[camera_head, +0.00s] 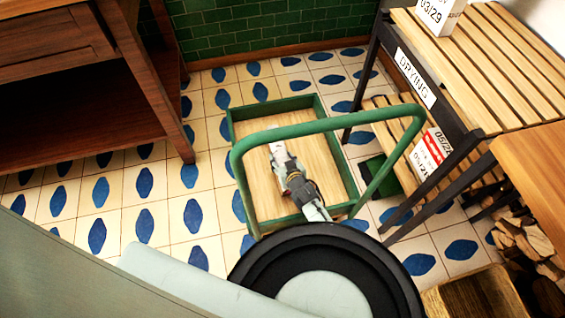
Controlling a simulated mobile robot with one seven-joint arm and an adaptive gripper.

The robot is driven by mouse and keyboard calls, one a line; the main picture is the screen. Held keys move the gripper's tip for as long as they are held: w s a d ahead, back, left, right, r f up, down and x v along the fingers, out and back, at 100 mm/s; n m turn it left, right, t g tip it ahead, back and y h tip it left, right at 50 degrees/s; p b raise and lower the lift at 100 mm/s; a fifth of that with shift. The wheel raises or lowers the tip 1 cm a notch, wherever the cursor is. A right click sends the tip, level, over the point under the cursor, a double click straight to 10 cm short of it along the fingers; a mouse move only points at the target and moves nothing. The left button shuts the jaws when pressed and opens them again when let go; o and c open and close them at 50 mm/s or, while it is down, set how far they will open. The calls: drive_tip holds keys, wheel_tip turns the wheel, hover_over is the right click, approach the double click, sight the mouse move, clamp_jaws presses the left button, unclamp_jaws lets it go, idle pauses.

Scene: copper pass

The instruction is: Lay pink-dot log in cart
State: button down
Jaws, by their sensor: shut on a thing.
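The cart (236,133) is a green-rimmed tray with a pale wooden floor and a raised green handle. It stands on the tiled floor in the middle of the view. My arm reaches down over it, and my gripper (281,158) is above the middle of its floor, inside the rim as seen from here. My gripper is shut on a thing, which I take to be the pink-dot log. The log and its dot cannot be made out behind my gripper and wrist. Whether it touches the cart floor cannot be told. The rest of the cart floor looks bare.
A slatted wooden rack (490,62) marked "DRYING" stands at the right, with dated signs. Split logs (527,243) are stacked low at the right. A brown wooden cabinet (75,105) stands at the left. The green cart handle (325,126) arches close to my arm.

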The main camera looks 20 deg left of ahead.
wheel_tip(320, 180, down, 2)
drive_tip(key=shift+f, duration=0.1)
drive_tip(key=shift+f+b, duration=0.6)
drive_tip(key=shift+b, duration=0.1)
drive_tip(key=c, duration=0.8)
unclamp_jaws()
drive_tip(key=shift+o, duration=0.2)
